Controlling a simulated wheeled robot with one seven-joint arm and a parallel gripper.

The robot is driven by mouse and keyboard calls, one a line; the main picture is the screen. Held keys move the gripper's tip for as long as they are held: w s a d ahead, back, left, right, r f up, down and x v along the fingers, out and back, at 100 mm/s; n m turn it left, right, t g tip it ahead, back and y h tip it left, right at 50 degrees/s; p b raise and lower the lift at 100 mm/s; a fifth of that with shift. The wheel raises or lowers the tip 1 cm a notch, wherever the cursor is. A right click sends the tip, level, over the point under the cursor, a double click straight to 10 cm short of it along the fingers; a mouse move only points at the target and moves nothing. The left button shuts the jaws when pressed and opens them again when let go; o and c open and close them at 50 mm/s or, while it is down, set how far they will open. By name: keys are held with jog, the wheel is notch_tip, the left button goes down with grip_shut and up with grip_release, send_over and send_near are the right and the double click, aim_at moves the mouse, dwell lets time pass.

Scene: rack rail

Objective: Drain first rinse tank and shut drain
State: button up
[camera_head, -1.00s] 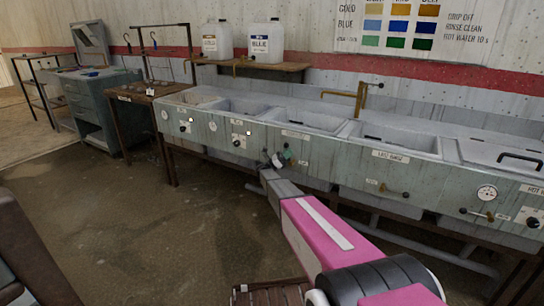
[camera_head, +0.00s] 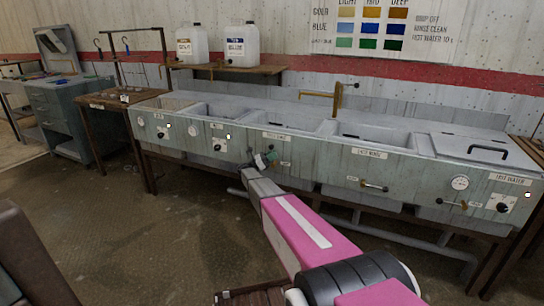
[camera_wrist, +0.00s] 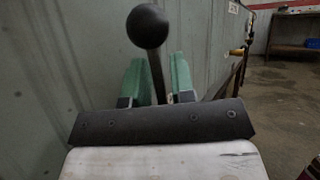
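The first rinse tank (camera_head: 277,135) is the middle basin of a long grey-green trough, left of the tank labelled last rinse. My gripper (camera_head: 266,157) is low at its front panel and covers most of its drain fitting. In the wrist view a black ball knob on a thin dark rod (camera_wrist: 148,27) rises between the two green fingers of my gripper (camera_wrist: 157,80). The fingers are close on both sides of the rod; whether they press on it cannot be told. The inside of the tank, and any water in it, is not clear.
The last rinse tank (camera_head: 369,153) has a brass handle on its front. A lidded hot water tank (camera_head: 470,148) is at the right. A brass tap (camera_head: 335,95) stands behind. Pipes run under the trough. The concrete floor (camera_head: 150,225) in front is clear.

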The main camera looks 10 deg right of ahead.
jog(key=v, duration=1.1)
jog(key=shift+r, duration=0.1)
